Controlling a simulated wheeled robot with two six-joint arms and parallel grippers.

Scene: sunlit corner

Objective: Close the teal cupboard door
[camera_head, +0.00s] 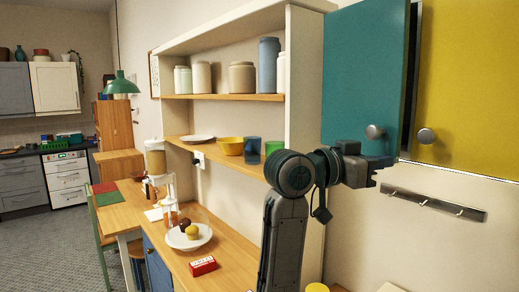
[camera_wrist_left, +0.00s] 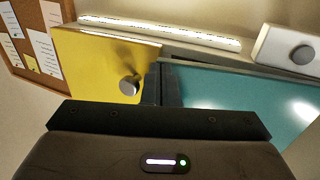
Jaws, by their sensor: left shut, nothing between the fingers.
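The teal cupboard door (camera_head: 362,72) hangs at the upper right in the head view, with a round metal knob (camera_head: 375,131) near its lower right corner. A narrow dark gap runs along its right edge, and it looks slightly ajar. In the left wrist view the teal door (camera_wrist_left: 245,100) fills the right side. My left gripper (camera_head: 378,172) is shut and empty, just below the knob at the door's lower edge. Its fingers also show in the left wrist view (camera_wrist_left: 160,85), beside the teal door's edge. I cannot tell whether they touch it. My right gripper is out of view.
A yellow door (camera_head: 470,85) with its own knob (camera_head: 426,136) is right of the teal one. A hook rail (camera_head: 433,204) is on the wall below. Open shelves (camera_head: 225,97) with jars stand left of my arm, above a wooden desk (camera_head: 220,255).

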